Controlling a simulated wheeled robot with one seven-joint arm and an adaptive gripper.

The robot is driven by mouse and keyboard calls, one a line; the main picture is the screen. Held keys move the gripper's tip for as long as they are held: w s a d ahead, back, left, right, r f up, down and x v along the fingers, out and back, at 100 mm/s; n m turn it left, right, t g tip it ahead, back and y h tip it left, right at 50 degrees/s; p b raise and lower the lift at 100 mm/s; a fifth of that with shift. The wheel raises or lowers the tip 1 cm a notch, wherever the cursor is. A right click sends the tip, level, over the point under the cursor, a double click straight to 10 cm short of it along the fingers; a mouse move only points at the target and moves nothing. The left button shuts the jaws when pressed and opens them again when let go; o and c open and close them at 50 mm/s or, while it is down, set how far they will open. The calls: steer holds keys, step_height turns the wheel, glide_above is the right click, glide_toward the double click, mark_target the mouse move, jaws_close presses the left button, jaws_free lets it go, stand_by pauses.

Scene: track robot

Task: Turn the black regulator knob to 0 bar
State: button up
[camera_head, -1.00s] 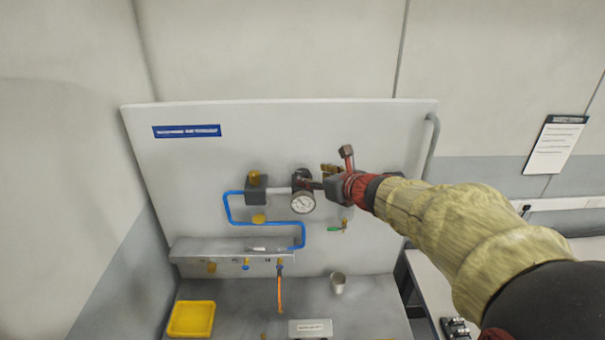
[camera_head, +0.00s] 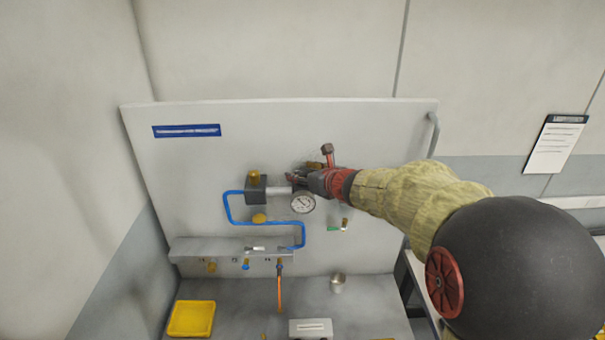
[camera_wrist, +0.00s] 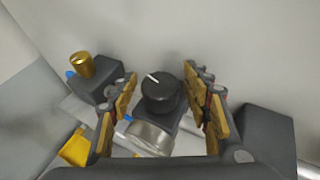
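The black regulator knob (camera_wrist: 160,92) shows in the wrist view, with a white pointer line on its top directed to the upper left. My gripper (camera_wrist: 165,100) is open, with its yellow-padded fingers on the left and right of the knob. Gaps show between the pads and the knob, so I see no contact. In the head view my gripper (camera_head: 298,178) is at the regulator and hides the knob. The round white gauge (camera_head: 303,202) sits just below it; its reading is too small to tell.
A block with a brass knob (camera_head: 256,188) is left of the regulator; it also shows in the wrist view (camera_wrist: 82,66). Blue tubing (camera_head: 228,210) runs below it. A green-handled valve (camera_head: 338,227) is at lower right. A yellow tray (camera_head: 191,318) and metal cup (camera_head: 338,283) stand on the bench.

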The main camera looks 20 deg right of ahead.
steer(key=c, duration=1)
steer(key=shift+o, duration=0.2)
steer(key=shift+d+n+y+p, duration=0.1)
steer(key=shift+n+y+p, duration=0.2)
steer(key=shift+p, duration=0.15)
steer(key=shift+r+n+y+p, duration=0.1)
steer(key=shift+n+y+p, duration=0.4)
steer(key=shift+y+p, duration=0.1)
steer(key=n+g+y+p, duration=0.2)
steer(key=n+y, duration=0.1)
steer(key=y, duration=0.1)
steer(key=shift+n+p, duration=0.3)
steer(key=shift+p, duration=0.05)
steer(key=n+g+y+p, duration=0.2)
steer(key=n+y, duration=0.1)
steer(key=shift+n+g+y+p, duration=1.1)
steer(key=shift+n+g, duration=0.9)
steer(key=o, duration=1.2)
steer(key=shift+c, duration=0.2)
